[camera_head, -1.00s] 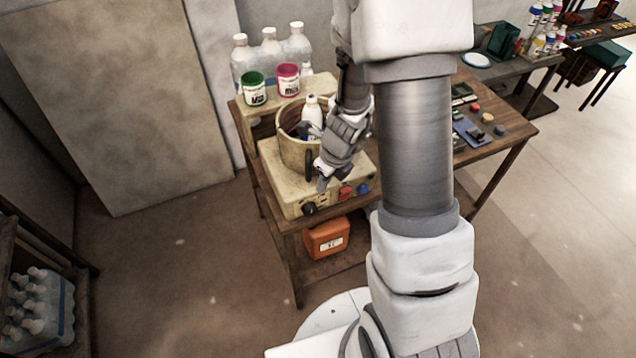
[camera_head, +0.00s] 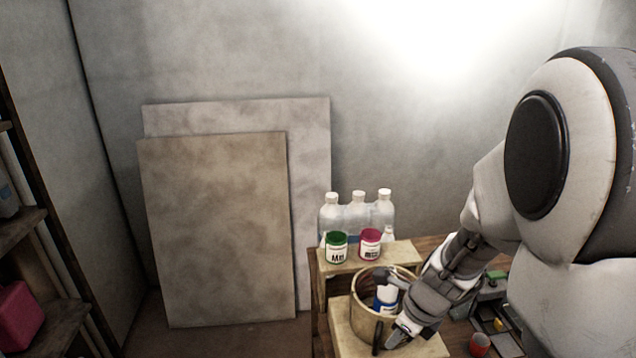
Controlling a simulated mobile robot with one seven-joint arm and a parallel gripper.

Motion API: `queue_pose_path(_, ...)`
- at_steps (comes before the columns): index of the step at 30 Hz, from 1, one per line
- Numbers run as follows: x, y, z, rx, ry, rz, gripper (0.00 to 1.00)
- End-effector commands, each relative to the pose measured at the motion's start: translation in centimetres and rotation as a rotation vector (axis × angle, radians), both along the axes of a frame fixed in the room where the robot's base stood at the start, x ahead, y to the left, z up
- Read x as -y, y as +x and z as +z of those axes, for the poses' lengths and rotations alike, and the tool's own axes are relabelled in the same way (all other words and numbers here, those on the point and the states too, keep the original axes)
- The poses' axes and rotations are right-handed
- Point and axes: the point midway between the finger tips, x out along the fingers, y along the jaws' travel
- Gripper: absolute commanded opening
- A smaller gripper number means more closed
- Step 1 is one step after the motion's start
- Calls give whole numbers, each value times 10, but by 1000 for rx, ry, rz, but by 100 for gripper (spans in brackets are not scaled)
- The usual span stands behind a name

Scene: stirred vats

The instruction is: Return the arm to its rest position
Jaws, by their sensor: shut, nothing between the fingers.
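My gripper (camera_head: 390,340) is at the lower right of the head view, at the end of my raised white and grey arm. It is shut, with nothing seen between its fingers. It appears beside the front right of the round beige vat (camera_head: 366,322); I cannot tell whether it touches the rim. A white bottle with a blue label (camera_head: 387,295) shows inside the vat. The vat stands on a beige base unit (camera_head: 345,342), partly cut off by the picture's lower edge. My arm hides much of the table on the right.
Behind the vat, a green-rimmed can (camera_head: 337,247) and a pink-rimmed can (camera_head: 370,244) stand on a raised ledge (camera_head: 400,253), with clear bottles (camera_head: 357,212) behind. Large panels (camera_head: 220,230) lean on the wall. A shelf (camera_head: 30,235) stands at the left. Small items lie right of the vat.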

Motion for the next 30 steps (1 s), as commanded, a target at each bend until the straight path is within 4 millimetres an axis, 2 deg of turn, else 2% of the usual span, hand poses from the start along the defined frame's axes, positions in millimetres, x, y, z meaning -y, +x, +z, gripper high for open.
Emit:
queue_pose_path(7,-26,-25,56,201,-130,643,0)
queue_pose_path(15,-34,-71,100,366,-414,1330,0)
queue_pose_path(21,-28,-109,120,392,-681,1786,0)
queue_pose_path(24,-24,-123,126,372,-793,1957,0)
queue_pose_path(30,-18,-138,132,328,-907,2132,0)
